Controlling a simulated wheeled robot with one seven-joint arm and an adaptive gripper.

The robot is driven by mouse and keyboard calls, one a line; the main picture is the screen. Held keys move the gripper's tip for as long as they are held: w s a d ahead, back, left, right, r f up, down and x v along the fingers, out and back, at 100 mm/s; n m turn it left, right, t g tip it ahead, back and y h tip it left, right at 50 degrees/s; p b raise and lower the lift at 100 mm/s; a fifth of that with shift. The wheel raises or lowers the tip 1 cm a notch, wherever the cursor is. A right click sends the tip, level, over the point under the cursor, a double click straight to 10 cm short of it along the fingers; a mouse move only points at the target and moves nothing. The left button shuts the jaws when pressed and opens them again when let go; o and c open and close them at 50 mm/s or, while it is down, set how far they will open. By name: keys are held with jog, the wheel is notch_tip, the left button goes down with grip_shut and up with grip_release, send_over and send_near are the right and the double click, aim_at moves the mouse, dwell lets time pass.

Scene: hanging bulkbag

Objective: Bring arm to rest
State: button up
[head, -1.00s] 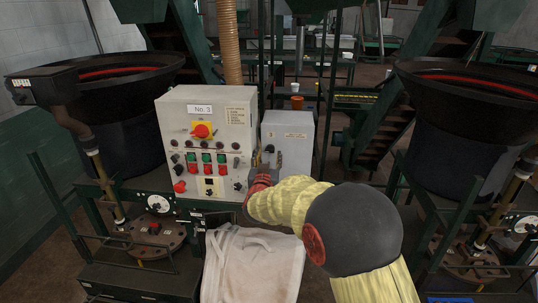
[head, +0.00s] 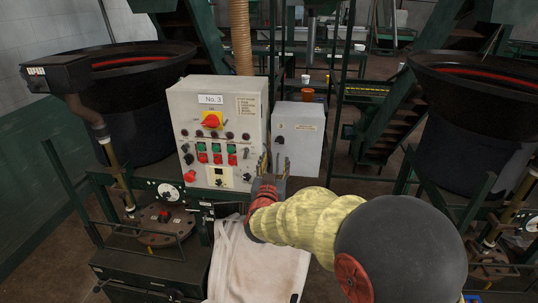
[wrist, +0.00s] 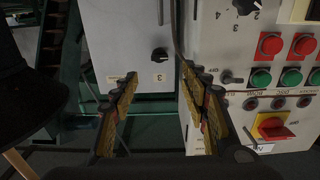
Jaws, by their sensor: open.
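My gripper (head: 273,160) is raised in front of the lower right side of the grey control panel marked No. 3 (head: 180,108), near the gap beside a smaller grey box (head: 305,123). Its fingers are spread with nothing between them. In the wrist view my gripper (wrist: 160,82) shows two yellow-padded fingers apart, with the smaller box (wrist: 135,50) behind the gap and the panel (wrist: 210,40) to the right. I cannot tell whether a fingertip touches either box. My arm reaches in from the lower right.
A whitish cloth bag (head: 250,265) hangs below my gripper. Black bowl-topped drums stand at left (head: 130,125) and right (head: 470,130). Green frames and stairs (head: 385,130) surround the space. An orange pot (head: 308,95) stands behind the smaller box.

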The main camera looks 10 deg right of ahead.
jog(key=s+a+f+n+g+y, duration=0.1)
jog(key=s+a+f+g+y, duration=0.1)
jog(key=a+f+y, duration=0.3)
jog(key=s+a+f+n+g, duration=0.1)
jog(key=a+f+g, duration=0.15)
jog(key=f, duration=0.45)
jog(key=s+a+f+n+g+y+b, duration=0.1)
jog(key=s+a+f+g+y, duration=0.15)
jog(key=s, duration=0.45)
jog(key=s+d+g+b, duration=0.1)
jog(key=s+d+b, duration=0.3)
jog(key=s, duration=0.7)
jog(key=s+d+f+g+h+b, duration=0.1)
jog(key=s+d+b, duration=0.3)
jog(key=s, duration=0.7)
jog(key=s+d+g+h+b, duration=0.1)
jog(key=s+d+b, duration=0.3)
jog(key=s, duration=0.7)
jog(key=shift+s+d+f+n+g, duration=0.25)
jog(key=shift+d+n+g, duration=0.05)
jog(key=shift+d+g, duration=0.55)
jog(key=shift+c, duration=0.2)
